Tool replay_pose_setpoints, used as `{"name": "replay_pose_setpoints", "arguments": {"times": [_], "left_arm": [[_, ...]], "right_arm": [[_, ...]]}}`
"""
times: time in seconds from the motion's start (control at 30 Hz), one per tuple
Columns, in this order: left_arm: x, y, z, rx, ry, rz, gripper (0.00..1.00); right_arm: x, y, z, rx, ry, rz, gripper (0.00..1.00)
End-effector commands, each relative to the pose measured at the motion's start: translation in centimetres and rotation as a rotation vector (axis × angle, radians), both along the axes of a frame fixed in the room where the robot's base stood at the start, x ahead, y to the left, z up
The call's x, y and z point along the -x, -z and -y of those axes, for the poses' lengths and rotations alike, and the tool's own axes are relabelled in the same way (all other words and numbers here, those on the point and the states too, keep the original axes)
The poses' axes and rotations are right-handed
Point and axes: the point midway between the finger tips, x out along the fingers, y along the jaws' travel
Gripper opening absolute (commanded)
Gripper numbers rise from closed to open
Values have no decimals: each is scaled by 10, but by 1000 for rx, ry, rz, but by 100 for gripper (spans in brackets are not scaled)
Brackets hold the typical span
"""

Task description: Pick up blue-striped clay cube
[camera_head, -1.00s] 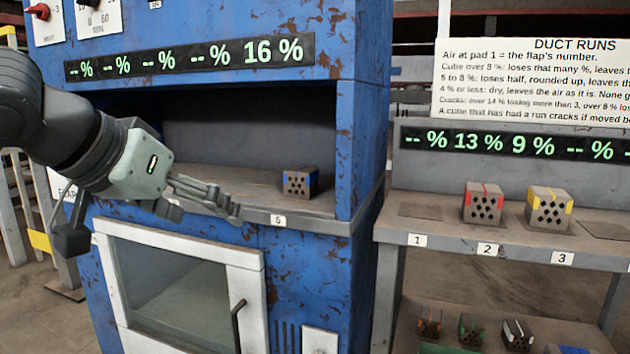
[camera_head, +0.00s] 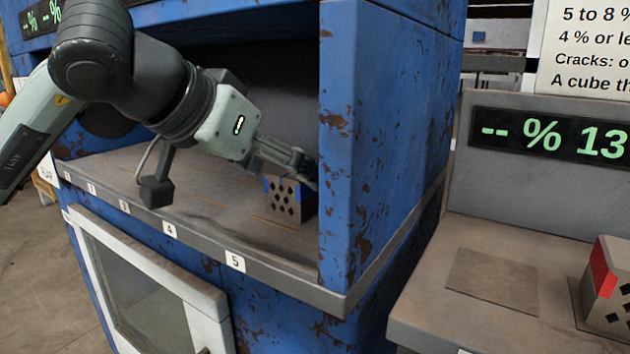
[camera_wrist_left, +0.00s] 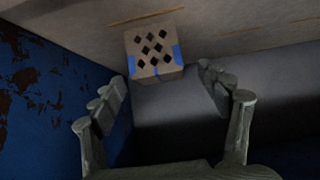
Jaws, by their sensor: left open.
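The blue-striped clay cube (camera_head: 287,199) is a grey-brown block with diamond-shaped holes and blue stripes. It sits on the shelf inside the blue cabinet, near the "5" label and close to the right wall. My left gripper (camera_head: 300,172) reaches into the bay at the cube, and its fingers partly cover the cube's top in the head view. In the left wrist view the cube (camera_wrist_left: 155,52) lies just beyond the two spread fingertips (camera_wrist_left: 160,88), roughly centred between them. The fingers are open and hold nothing. My right gripper is not in view.
The blue cabinet's right wall (camera_head: 385,130) stands close beside the cube and my left gripper. The shelf's front edge (camera_head: 200,243) carries number labels. A separate bench at the right has an empty pad (camera_head: 492,280) and a red-striped cube (camera_head: 606,290).

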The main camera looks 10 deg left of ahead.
Motion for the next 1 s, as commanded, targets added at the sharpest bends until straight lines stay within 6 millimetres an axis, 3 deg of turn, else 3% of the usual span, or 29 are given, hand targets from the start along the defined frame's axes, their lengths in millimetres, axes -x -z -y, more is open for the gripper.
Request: {"name": "replay_pose_setpoints", "arguments": {"times": [0.57,0.87,1.0], "left_arm": [[-54,40,24,1,0,-5,76],[-58,43,26,0,1,-1,76],[-58,43,26,0,1,-1,60]], "right_arm": [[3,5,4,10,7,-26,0],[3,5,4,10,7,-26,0],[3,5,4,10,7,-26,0]]}}
